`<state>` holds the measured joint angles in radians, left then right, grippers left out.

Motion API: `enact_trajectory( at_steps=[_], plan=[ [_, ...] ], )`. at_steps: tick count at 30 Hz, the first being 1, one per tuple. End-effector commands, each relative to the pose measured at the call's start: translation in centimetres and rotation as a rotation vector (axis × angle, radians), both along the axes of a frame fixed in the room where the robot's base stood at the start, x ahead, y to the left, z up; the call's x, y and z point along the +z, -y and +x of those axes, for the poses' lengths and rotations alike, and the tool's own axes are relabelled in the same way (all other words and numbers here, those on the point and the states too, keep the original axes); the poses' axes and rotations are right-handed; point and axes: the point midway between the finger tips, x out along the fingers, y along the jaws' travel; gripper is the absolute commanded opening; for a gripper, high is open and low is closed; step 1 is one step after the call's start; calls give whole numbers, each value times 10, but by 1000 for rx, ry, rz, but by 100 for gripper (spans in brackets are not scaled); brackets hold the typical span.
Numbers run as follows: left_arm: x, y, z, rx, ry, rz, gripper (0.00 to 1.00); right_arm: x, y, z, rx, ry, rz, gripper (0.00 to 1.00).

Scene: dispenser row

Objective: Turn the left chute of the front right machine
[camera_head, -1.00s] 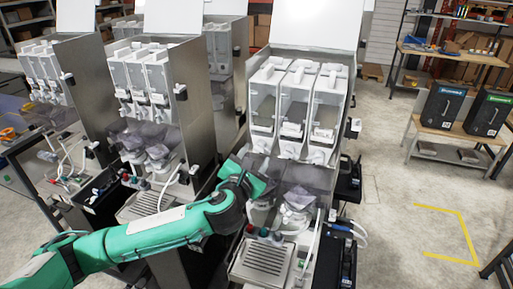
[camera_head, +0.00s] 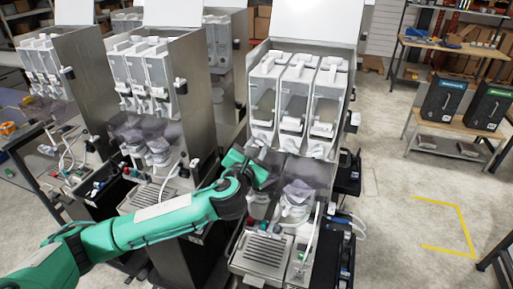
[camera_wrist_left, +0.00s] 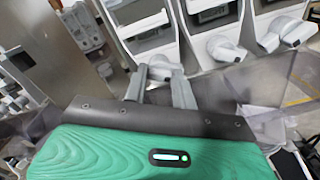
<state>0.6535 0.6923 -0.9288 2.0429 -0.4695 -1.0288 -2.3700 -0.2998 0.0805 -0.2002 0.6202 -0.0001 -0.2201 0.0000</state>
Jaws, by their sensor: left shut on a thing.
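The front right machine (camera_head: 265,254) stands right of the middle in the head view, with three clear canisters side by side. Its left chute (camera_wrist_left: 160,66) is a white spout under the left canister. In the wrist view it sits between the two grey fingers of my left gripper (camera_wrist_left: 162,84), which is shut on it. In the head view my left gripper (camera_head: 257,150) is at the machine's left side, below the left canister, and its hand hides most of the chute. The middle chute (camera_wrist_left: 222,46) and right chute (camera_wrist_left: 284,34) show to the right. My right gripper is not in view.
Two similar machines stand to the left, the nearer one (camera_head: 165,85) close beside my left arm. Smoky clear covers (camera_wrist_left: 285,80) hang below the chutes. A wooden bench (camera_head: 460,137) with two dark boxes stands at the right. The floor between is open.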

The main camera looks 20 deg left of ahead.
Motion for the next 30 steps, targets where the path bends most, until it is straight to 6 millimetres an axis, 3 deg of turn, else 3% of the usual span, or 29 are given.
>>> enact_trajectory(
  at_steps=[11, 30],
  plan=[
    [0, 0, 0, 0, -8, -184, 4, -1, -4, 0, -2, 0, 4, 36],
    [-1, -3, 0, 1, -28, -786, 4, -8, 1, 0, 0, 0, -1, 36]
  ],
)
